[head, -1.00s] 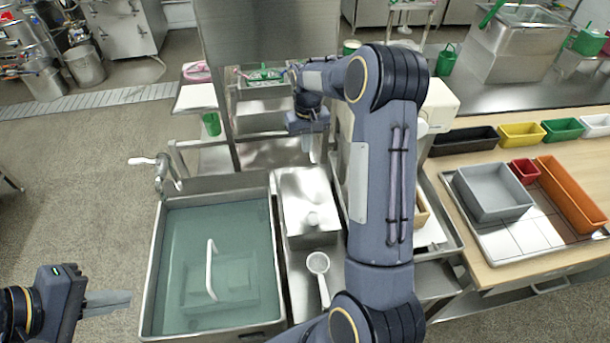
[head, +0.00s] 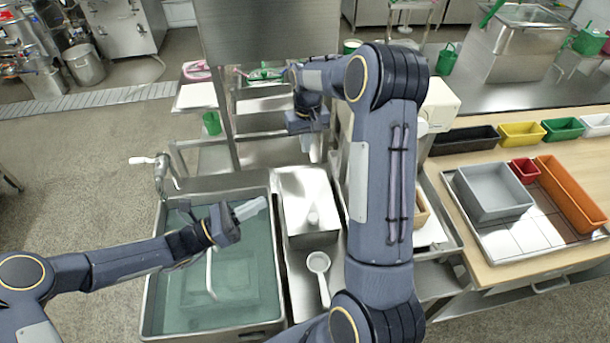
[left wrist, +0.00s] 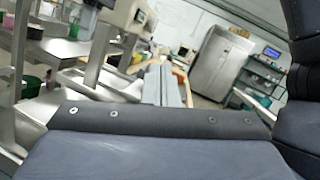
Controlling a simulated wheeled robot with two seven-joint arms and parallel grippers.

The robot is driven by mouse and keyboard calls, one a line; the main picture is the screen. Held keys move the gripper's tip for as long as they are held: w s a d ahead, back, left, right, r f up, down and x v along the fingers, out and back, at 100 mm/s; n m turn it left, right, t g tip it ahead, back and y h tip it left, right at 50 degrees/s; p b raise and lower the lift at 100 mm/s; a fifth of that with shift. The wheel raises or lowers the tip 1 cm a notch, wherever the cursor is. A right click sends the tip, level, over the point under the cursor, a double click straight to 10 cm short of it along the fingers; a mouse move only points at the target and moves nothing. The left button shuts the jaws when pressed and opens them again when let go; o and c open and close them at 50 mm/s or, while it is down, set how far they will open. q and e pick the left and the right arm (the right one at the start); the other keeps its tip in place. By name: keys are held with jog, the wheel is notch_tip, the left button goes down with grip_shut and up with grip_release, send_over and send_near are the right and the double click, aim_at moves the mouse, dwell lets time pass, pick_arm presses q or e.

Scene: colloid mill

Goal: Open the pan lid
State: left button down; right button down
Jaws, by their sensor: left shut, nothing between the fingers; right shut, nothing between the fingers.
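A steel rectangular pan with a closed flat lid (head: 298,187) stands just right of the water-filled sink in the head view. A small round knob (head: 313,219) sits on the lid. My left gripper (head: 252,208) is shut and empty, above the right part of the sink and left of the pan, pointing right. Its fingers (left wrist: 167,86) also show in the left wrist view, where the pan cannot be made out. My right gripper (head: 315,150) is shut and empty, beyond the pan's far edge, partly hidden by my right arm.
The sink (head: 148,285) holds water and a submerged container with a white handle (head: 210,272). A white ladle (head: 319,266) lies in front of the pan. A faucet (head: 163,172) stands at the sink's back left. Grey (head: 492,192) and orange bins (head: 572,195) sit on the right table.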

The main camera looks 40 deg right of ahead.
pick_arm(q)
jog(key=d+f+n+t+h, duration=0.3)
jog(key=d+f+n+t, duration=0.45)
jog(key=f+n, duration=0.45)
jog(key=w+d+r+n+t, duration=0.1)
jog(key=w+d+r, duration=0.2)
jog(key=d+r, duration=0.4)
jog(key=d, duration=0.3)
jog(key=shift+w+r+y, duration=0.15)
jog(key=shift+w+y, duration=0.05)
jog(key=shift+y, duration=0.2)
jog(key=shift+a, duration=0.1)
pick_arm(e)
jog(key=c, duration=2.2)
grip_release()
jog(key=c, duration=1.1)
grip_release()
jog(key=shift+r, duration=0.1)
